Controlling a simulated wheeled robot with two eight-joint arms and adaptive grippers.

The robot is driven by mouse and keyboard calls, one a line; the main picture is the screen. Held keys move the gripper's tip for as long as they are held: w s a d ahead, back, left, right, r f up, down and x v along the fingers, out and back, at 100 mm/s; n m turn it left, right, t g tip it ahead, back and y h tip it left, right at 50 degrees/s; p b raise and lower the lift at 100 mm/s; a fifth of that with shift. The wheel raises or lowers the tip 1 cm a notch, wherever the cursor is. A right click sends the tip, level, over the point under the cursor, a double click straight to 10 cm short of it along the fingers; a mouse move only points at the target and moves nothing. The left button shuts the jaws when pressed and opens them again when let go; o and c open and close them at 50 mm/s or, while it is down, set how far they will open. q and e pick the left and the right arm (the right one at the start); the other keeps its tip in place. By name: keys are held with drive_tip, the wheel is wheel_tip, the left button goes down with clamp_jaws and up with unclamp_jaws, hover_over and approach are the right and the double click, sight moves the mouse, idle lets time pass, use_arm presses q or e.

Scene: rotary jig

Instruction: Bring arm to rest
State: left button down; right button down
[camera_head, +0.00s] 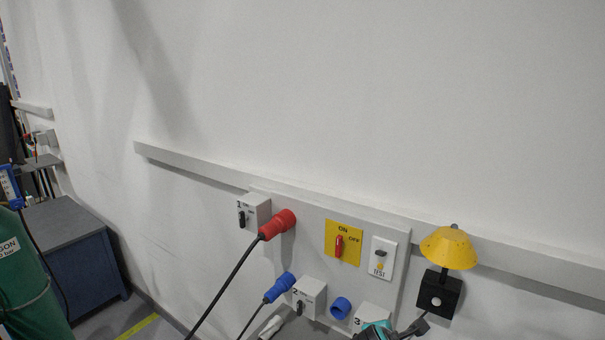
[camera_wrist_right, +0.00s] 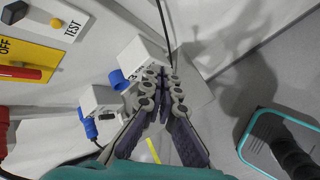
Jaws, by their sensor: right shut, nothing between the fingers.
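My right gripper (camera_head: 390,331) shows only in part at the bottom edge of the head view, in front of the lower part of the socket panel (camera_head: 395,250). In the right wrist view my right gripper (camera_wrist_right: 164,78) has its dark fingers together with nothing between them. Its tips lie over the white socket box (camera_wrist_right: 142,60) with a blue cap (camera_wrist_right: 119,80); I cannot tell the gap between them. My left gripper is in neither view.
The panel bears a red plug (camera_head: 277,226) with a black cable, a blue plug (camera_head: 279,287), a red switch (camera_head: 339,246) on a yellow plate, and a test box (camera_head: 382,258). A yellow-shaded lamp (camera_head: 448,247) stands right. A green cylinder (camera_head: 27,285) stands far left.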

drive_tip(key=s+f+m+y+b, duration=0.1)
drive_tip(key=s+f+m+b, duration=0.3)
drive_tip(key=f, duration=0.5)
drive_tip(key=s+a+f+m+y+b, duration=0.1)
drive_tip(key=s+f+m+y+b, duration=0.1)
drive_tip(key=s+f+m+b, duration=0.3)
drive_tip(key=s+f+m+g+y+b, duration=0.1)
drive_tip(key=s+f+m+b, duration=0.4)
drive_tip(key=f+m+b, duration=0.4)
wheel_tip(320, 180, down, 6)
drive_tip(key=b, duration=0.3)
drive_tip(key=shift+s+a+y, duration=0.15)
drive_tip(key=shift+a+y, duration=0.15)
drive_tip(key=shift+f, duration=0.1)
